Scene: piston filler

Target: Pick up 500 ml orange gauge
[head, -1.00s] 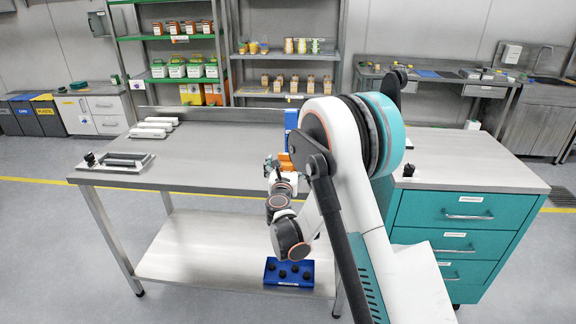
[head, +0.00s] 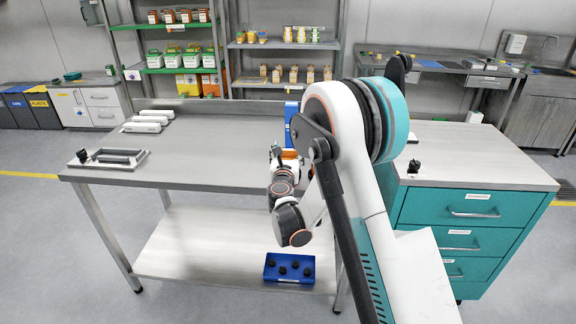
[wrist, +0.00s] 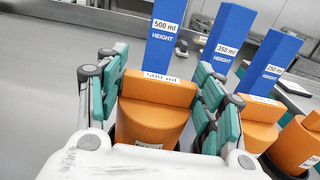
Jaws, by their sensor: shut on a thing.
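The 500 ml orange gauge (wrist: 152,122) is a rounded orange block with a flat upper part and a label reading 500 ml, partly turned from view. My gripper (wrist: 160,88) is shut on it, with teal finger pads on its left and right sides. A blue height gauge (wrist: 161,40) labelled 500 ml stands upright just behind it. I cannot tell whether the orange gauge is touching its support. In the head view my gripper is at the bench's right end, mostly hidden by my arm, beside a patch of orange (head: 290,155).
To the right in the wrist view, orange gauges (wrist: 262,122) stand close by with blue height gauges for 350 ml (wrist: 222,52) and 250 ml (wrist: 270,72). The steel bench (head: 215,150) is largely clear. A teal drawer cabinet (head: 470,215) adjoins it at right.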

